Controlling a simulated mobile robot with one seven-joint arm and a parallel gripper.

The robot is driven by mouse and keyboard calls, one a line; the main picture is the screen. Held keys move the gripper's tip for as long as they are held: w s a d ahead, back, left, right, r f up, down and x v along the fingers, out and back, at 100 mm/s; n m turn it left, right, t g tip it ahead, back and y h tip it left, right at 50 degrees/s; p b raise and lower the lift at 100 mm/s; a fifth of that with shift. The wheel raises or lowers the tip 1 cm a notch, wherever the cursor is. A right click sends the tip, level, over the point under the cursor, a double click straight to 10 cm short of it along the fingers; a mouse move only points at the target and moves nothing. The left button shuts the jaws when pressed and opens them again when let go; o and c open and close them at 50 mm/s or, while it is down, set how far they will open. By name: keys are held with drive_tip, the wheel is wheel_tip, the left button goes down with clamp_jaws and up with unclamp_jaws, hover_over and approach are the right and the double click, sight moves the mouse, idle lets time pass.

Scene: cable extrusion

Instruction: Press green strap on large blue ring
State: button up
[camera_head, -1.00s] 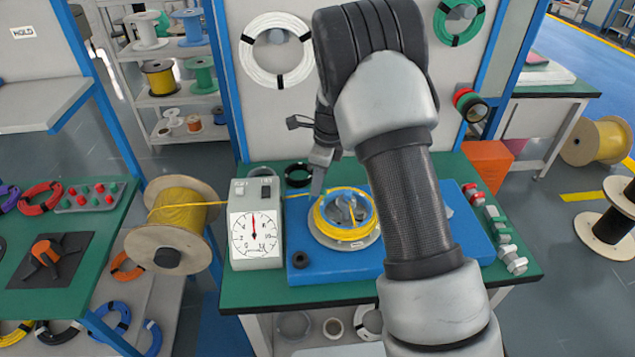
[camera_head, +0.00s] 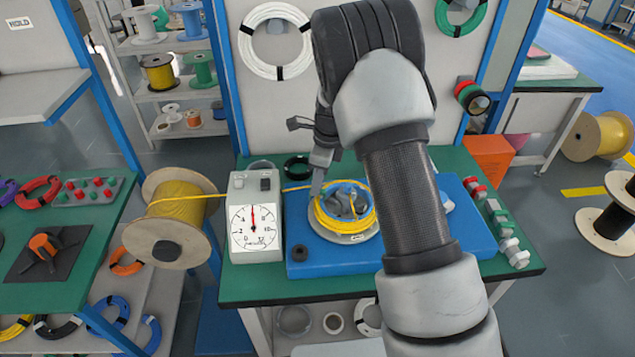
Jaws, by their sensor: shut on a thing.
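A blue ring (camera_head: 347,187) sits on the round winder on the blue board, with a yellow cable coil (camera_head: 345,222) around it. Yellow cable runs from the meter to the left side of the coil. My gripper (camera_head: 316,192) points down at that left edge, beside the ring, where the cable arrives. Its fingers look closed on the yellow cable; the contact is small and partly hidden. My arm covers the right part of the board. I cannot make out a green strap at the ring.
A grey dial meter (camera_head: 255,222) stands left of the board (camera_head: 320,262). A large yellow cable spool (camera_head: 172,212) is left of the table. A dark cable coil (camera_head: 297,167) lies behind the board. The board's front left is clear, apart from a black knob (camera_head: 299,254).

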drive_tip(key=shift+s+f, duration=0.1)
drive_tip(key=shift+f, duration=0.65)
idle(1.1)
drive_tip(key=o, duration=0.9)
drive_tip(key=shift+r+p, duration=2.9)
drive_tip(key=shift+r, duration=1.25)
